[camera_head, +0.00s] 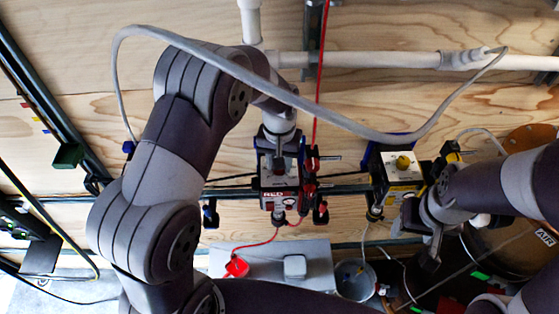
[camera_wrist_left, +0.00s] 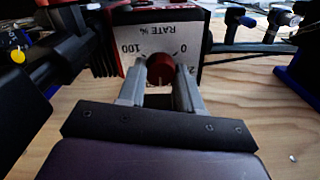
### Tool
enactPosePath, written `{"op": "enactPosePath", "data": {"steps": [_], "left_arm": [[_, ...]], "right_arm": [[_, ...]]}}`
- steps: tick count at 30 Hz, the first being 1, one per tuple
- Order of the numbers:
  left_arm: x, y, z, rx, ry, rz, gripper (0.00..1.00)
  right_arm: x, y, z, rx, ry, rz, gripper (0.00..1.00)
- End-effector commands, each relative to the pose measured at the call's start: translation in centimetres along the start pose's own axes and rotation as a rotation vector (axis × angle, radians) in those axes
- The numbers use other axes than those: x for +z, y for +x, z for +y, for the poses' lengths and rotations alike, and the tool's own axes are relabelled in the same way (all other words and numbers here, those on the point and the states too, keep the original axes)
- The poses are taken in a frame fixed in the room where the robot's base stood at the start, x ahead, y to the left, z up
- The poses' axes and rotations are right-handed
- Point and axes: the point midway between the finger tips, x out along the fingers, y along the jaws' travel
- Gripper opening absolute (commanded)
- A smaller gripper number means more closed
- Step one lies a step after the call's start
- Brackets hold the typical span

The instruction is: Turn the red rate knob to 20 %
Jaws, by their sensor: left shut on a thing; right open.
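The red rate knob (camera_wrist_left: 160,69) shows in the left wrist view on a white panel (camera_wrist_left: 190,38) marked RATE %, with 100 and 0, the lettering upside down. My left gripper (camera_wrist_left: 160,76) is shut on the knob, one finger on each side. The knob's pointer is too unclear to read. My right gripper (camera_head: 424,247) is open, below the yellow unit.
A yellow unit (camera_head: 402,176) with a yellow knob (camera_head: 403,163) stands right of the red one. White pipe (camera_head: 360,60) crosses the wooden wall above.

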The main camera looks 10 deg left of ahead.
Motion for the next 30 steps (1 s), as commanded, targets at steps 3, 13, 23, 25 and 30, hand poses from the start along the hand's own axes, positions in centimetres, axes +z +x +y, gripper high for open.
{"op": "enactPosePath", "data": {"steps": [3, 13, 23, 25, 30], "left_arm": [[0.14, 0.2, -0.01, -0.001, -0.101, -0.005, 0.04], [0.2, 0.21, -0.02, -0.002, -0.346, -0.006, 0.04], [0.24, 0.23, -0.02, -0.003, -0.47, -0.008, 0.04], [0.24, 0.23, -0.02, -0.003, -0.482, -0.008, 0.04], [0.25, 0.23, -0.02, -0.003, -0.494, -0.008, 0.04]], "right_arm": [[0.02, 0.17, 0.0, 0.0, 0.0, 0.0, 0.6], [0.04, 0.35, 0.0, 0.0, 0.0, 0.0, 0.6], [0.05, 0.43, 0.0, 0.0, 0.0, 0.0, 0.6], [0.05, 0.43, 0.0, 0.0, 0.0, 0.0, 0.6], [0.05, 0.44, 0.0, 0.0, 0.0, 0.0, 0.6]]}}
